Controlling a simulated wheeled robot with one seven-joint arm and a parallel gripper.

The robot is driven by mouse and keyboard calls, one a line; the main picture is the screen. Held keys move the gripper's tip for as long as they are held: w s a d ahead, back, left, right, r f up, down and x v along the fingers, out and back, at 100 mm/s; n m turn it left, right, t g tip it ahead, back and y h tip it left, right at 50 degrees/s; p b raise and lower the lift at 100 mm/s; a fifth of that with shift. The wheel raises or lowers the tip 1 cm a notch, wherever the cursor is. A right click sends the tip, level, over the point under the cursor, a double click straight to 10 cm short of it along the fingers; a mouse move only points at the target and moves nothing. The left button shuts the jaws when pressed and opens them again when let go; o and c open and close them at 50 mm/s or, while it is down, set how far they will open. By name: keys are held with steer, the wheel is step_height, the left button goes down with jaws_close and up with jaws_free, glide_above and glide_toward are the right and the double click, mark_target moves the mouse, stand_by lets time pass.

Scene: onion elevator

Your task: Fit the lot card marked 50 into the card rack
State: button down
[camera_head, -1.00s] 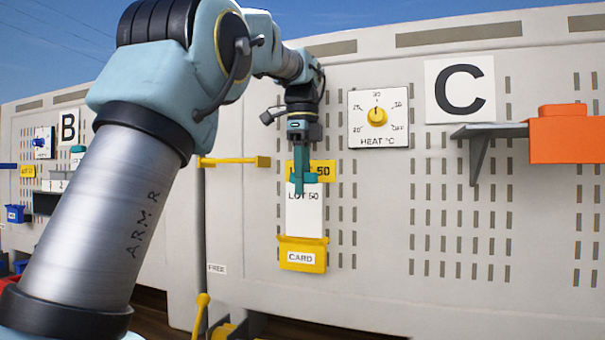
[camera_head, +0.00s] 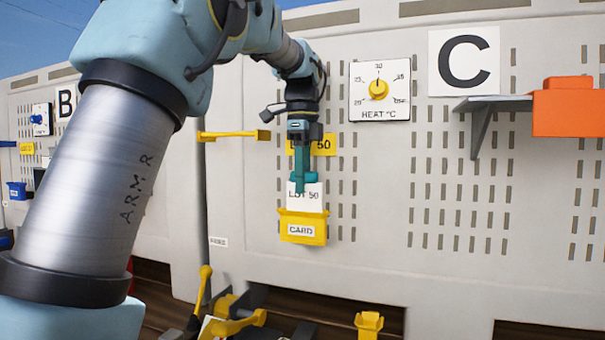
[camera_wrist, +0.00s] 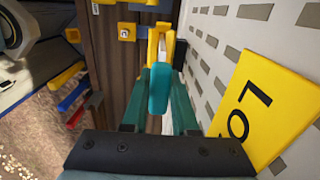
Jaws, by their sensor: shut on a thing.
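The white lot card (camera_head: 305,196), with "LOT 50" partly readable, stands upright in the yellow card rack (camera_head: 303,228) labelled CARD on the wall. Its lower part is hidden inside the rack. My gripper (camera_head: 299,186) is shut on the card's upper part, just above the rack.
A yellow lot plate (camera_head: 322,144) is on the wall behind my gripper. A yellow bar (camera_head: 235,136) juts out at left. The heat dial (camera_head: 378,90) and a shelf with an orange box (camera_head: 567,107) are to the right. Yellow parts lie below.

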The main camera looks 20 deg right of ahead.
steer(key=shift+f, duration=0.15)
steer(key=c, duration=0.6)
jaws_free()
step_height(320, 180, up, 11)
steer(key=shift+f, duration=0.1)
stand_by(0.3)
